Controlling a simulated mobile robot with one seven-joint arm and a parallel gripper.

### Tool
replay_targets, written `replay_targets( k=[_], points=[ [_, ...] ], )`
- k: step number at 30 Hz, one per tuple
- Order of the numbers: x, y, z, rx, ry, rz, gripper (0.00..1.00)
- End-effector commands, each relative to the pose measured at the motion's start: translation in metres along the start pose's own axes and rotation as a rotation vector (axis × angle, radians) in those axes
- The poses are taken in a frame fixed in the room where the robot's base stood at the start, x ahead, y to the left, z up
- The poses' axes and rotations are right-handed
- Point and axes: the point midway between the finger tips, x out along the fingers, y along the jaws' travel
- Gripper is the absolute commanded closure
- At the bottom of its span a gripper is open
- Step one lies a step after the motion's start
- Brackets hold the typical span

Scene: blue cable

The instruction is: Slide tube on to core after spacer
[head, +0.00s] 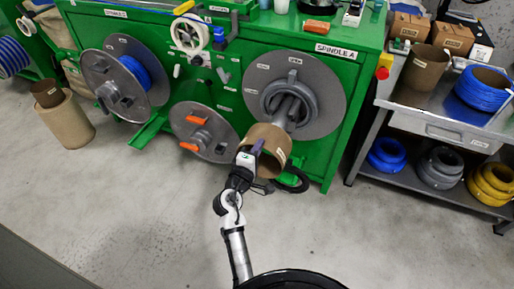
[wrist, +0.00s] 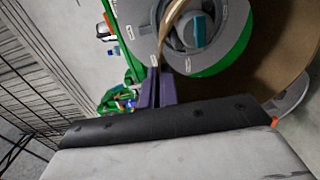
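The brown cardboard tube (head: 275,138) hangs in front of spindle A in the head view. Its brown inner wall (wrist: 285,50) fills the right of the wrist view. My gripper (head: 257,148) is shut on the tube's wall at the near left; its purple fingers (wrist: 155,88) meet at the rim. The grey core (head: 289,108) sticks out of the round grey flange (head: 325,90) of spindle A toward the tube. A thick grey ring (head: 270,97), seemingly the spacer, sits around the core against the flange. I cannot tell whether the core's tip is inside the tube.
The green machine (head: 225,70) carries another flanged reel (head: 105,85) and a lower disc (head: 190,120) with orange handles. A steel bench (head: 425,95) with cable coils stands to the right. Brown tubes (head: 65,120) stand on the left floor. The floor in front is clear.

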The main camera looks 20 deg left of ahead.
Motion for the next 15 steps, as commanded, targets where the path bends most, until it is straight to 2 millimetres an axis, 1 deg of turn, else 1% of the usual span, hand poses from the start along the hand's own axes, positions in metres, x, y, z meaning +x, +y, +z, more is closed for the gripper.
replay_targets(
  k=[15],
  points=[
    [0.032,0.000,0.000,0.000,0.000,0.001,1.00]
  ],
)
